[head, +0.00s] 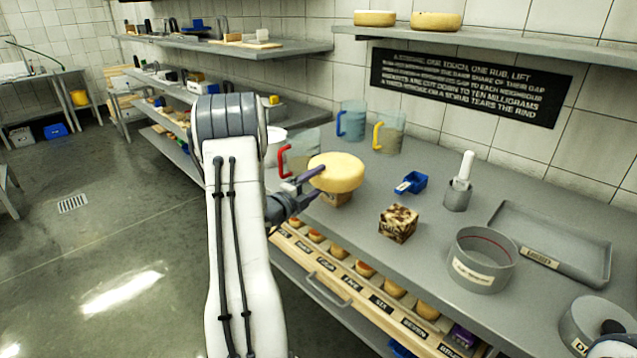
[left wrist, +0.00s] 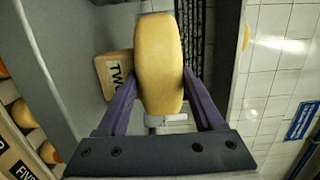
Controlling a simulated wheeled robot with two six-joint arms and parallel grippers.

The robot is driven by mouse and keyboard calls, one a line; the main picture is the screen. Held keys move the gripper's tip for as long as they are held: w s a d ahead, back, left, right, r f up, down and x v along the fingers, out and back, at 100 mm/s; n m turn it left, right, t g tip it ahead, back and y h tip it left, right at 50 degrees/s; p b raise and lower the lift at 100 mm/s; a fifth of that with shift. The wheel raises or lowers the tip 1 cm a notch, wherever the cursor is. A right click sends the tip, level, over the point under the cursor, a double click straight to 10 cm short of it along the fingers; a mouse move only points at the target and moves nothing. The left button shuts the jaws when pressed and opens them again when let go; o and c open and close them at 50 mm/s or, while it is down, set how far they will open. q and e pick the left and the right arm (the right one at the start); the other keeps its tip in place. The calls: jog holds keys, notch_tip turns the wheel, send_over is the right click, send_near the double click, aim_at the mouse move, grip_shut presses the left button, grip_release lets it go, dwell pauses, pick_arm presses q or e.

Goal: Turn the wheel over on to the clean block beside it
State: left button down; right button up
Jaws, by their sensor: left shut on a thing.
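The pale yellow cheese wheel (head: 338,170) is at the middle of the head view, its broad face up. My left gripper (head: 308,178) is shut on it; in the left wrist view the wheel (left wrist: 159,60) fills the space between the purple fingers (left wrist: 160,85). A light tan block (head: 337,199) shows just below the wheel; whether they touch is unclear. In the left wrist view a block marked TWO (left wrist: 115,75) shows left of the wheel. A block with dark brown blotches (head: 398,223) stands on the bench to the right.
Behind the wheel stand jugs with red (head: 284,161), blue (head: 351,120) and yellow (head: 388,130) handles. A blue scoop (head: 411,183), brush holder (head: 457,194), round tin (head: 482,259) and tray (head: 560,245) are to the right. An open drawer (head: 345,290) of small cheeses juts out in front.

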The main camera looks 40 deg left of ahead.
pick_arm(q)
grip_release()
jog(key=shift+s+f, duration=0.1)
jog(key=shift+f, duration=0.15)
jog(key=s+b, duration=0.1)
jog(key=s, duration=0.9)
jog(key=shift+s+d+r, duration=0.15)
jog(key=shift+d, duration=0.1)
jog(key=shift+d, duration=0.1)
